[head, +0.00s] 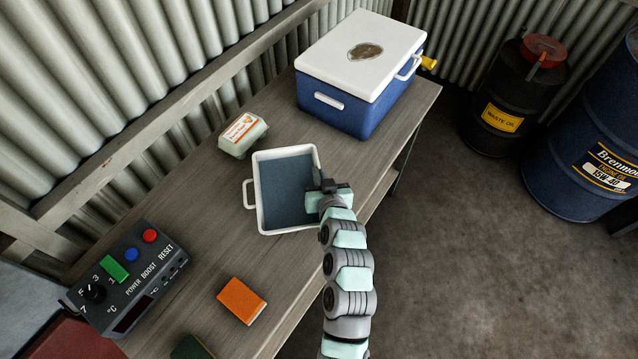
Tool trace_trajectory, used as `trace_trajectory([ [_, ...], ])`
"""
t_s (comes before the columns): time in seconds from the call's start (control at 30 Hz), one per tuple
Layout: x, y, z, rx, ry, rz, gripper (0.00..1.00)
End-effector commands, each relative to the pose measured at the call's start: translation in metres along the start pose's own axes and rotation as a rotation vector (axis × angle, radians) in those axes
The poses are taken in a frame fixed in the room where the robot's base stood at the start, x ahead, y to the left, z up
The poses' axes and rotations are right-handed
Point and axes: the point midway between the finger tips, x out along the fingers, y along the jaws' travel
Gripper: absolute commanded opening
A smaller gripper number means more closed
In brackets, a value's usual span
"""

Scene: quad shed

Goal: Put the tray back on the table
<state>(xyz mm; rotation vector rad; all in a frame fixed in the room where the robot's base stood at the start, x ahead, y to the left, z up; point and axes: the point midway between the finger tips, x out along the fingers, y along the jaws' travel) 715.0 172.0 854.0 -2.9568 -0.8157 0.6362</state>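The tray (288,189) is white-rimmed with a blue-grey inside and looks empty. It is over the middle of the wooden table (190,257), with one white handle showing on its left side. I cannot tell whether it rests on the tabletop or is slightly above it. My gripper (322,187) is at the tray's right edge, where a second handle would be hidden beneath it. Its fingers are hard to make out, so I cannot tell whether they are shut on the tray.
A blue cooler (359,78) with a white lid stands at the table's far end. An egg carton (243,134) is just beyond the tray. An orange block (242,300) and a control box (125,277) are nearer. Drums (510,97) stand on the floor at right.

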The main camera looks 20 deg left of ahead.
Motion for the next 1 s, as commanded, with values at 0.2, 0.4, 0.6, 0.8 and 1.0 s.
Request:
trace_trajectory([
  [0.2, 0.007, 0.002, 0.016, 0.002, -0.001, 0.001, 0.0],
  [0.4, 0.016, 0.004, 0.038, 0.001, 0.002, 0.0, 0.0],
  [0.6, 0.016, 0.005, 0.038, 0.001, 0.003, 0.001, 0.0],
  [0.8, 0.018, 0.006, 0.043, 0.001, 0.002, 0.001, 0.0],
  [1.0, 0.017, 0.005, 0.041, 0.001, 0.001, 0.001, 0.19],
])
